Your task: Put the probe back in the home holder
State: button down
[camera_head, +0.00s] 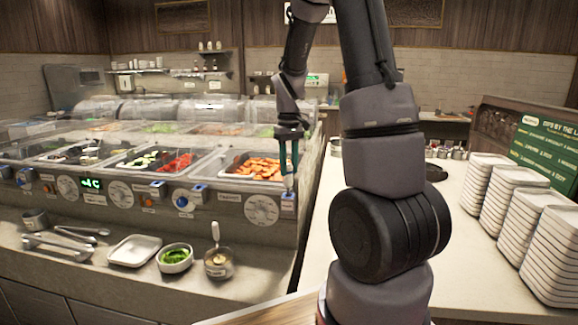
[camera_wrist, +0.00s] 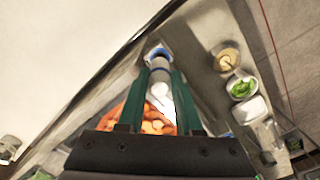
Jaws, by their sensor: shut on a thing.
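My gripper (camera_head: 289,165) points down over the right end of the food counter's front panel. Its green fingers are shut on the probe (camera_head: 289,183), a slim pale piece that shows below the fingertips. In the wrist view the probe (camera_wrist: 160,92) lies between the fingers. A blue-and-white holder (camera_head: 287,200) sits on the panel directly below the probe; I cannot tell whether they touch. It also seems to show past the fingertips in the wrist view (camera_wrist: 157,52). Other blue holders sit further left, such as one by a dial (camera_head: 198,192). Their labels are too small to read.
Food pans, one with orange pieces (camera_head: 258,168), lie just behind the panel. A bowl of greens (camera_head: 175,259), a sauce cup with a spoon (camera_head: 218,262), a white tray (camera_head: 135,250) and tongs (camera_head: 57,246) stand on the ledge below. Plate stacks (camera_head: 548,255) stand at right.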

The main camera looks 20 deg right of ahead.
jog(key=shift+f, duration=1.3)
jog(key=c, duration=0.5)
grip_release()
jog(key=shift+r, duration=0.1)
notch_tip(320, 180, up, 10)
jog(key=shift+r, duration=0.1)
jog(key=shift+s+r, duration=0.1)
jog(key=shift+r, duration=0.3)
jog(key=s+a+r+m+t+y, duration=0.1)
jog(key=s+a+r+m+t, duration=0.2)
jog(key=s, duration=0.6)
jog(key=s+a+r+m+t+y, duration=0.1)
jog(key=s+a+r+m+t, duration=0.2)
jog(key=s+r, duration=0.5)
jog(key=shift+s+a+r+t, duration=0.25)
jog(key=shift+s+a+t, duration=0.35)
jog(key=shift+s+a, duration=0.4)
